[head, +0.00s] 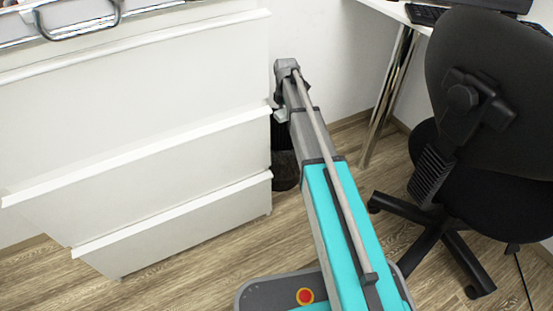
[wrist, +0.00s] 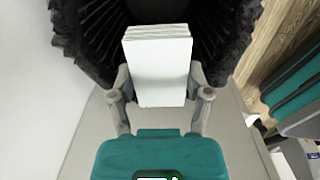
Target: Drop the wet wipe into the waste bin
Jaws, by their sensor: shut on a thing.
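The wet wipe (wrist: 158,72) is a white folded stack in the wrist view. My gripper (wrist: 160,78) is shut on it, with one finger at each side. The wipe's far end lies in front of the dark opening of the waste bin (wrist: 72,42), which has a ribbed inside and a rough black rim. In the head view the black bin (head: 285,172) stands on the floor beside the white cabinet, partly behind my arm.
The white drawer cabinet (head: 140,130) stands close on the left of the bin. A black office chair (head: 490,110) and a metal desk leg (head: 388,95) are on the right. Wooden floor (head: 190,262) shows bare in front of the cabinet.

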